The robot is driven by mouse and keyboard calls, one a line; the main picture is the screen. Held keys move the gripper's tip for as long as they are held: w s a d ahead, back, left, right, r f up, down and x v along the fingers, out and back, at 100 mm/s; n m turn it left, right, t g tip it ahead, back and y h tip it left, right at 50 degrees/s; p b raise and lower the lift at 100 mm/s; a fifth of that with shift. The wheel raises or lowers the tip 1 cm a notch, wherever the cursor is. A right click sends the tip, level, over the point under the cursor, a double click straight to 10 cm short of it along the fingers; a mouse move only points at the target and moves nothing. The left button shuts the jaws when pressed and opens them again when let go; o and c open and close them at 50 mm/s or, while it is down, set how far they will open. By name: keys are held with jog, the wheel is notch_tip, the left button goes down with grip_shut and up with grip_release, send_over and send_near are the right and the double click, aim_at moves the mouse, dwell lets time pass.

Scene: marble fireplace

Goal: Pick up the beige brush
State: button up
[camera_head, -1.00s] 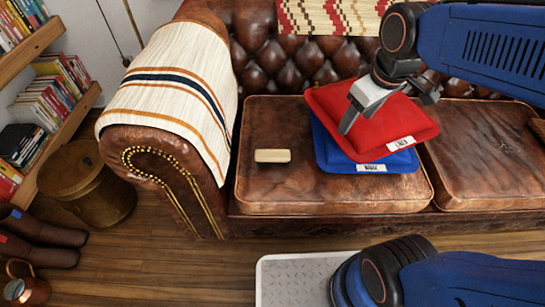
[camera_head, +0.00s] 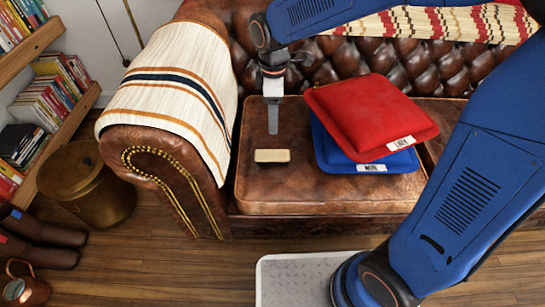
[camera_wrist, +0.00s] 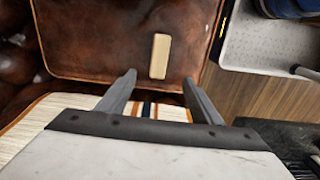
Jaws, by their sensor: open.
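The beige brush (camera_head: 272,156) is a small pale block lying flat on the left leather seat cushion (camera_head: 300,196). My gripper (camera_head: 273,118) hangs above the cushion, just behind the brush in the head view, fingers pointing down. In the wrist view the brush (camera_wrist: 160,56) lies beyond the open fingertips (camera_wrist: 158,78), a little above the middle between them. The fingers are apart and empty, and do not touch the brush.
A red cushion (camera_head: 370,112) lies on a blue cushion (camera_head: 390,164) right of the brush. The sofa arm with a striped throw (camera_head: 170,95) rises on the left. The seat around the brush is clear. A brass pot (camera_head: 92,185) stands on the floor at left.

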aim_at(272, 153)
notch_tip(272, 153, down, 18)
jog(key=shift+w+a+r, duration=0.1)
jog(key=shift+r, duration=0.15)
dwell(0.6)
jog(key=c, duration=1.3)
jog(key=shift+r, duration=0.1)
notch_tip(272, 153, up, 10)
jog(key=shift+f, duration=0.1)
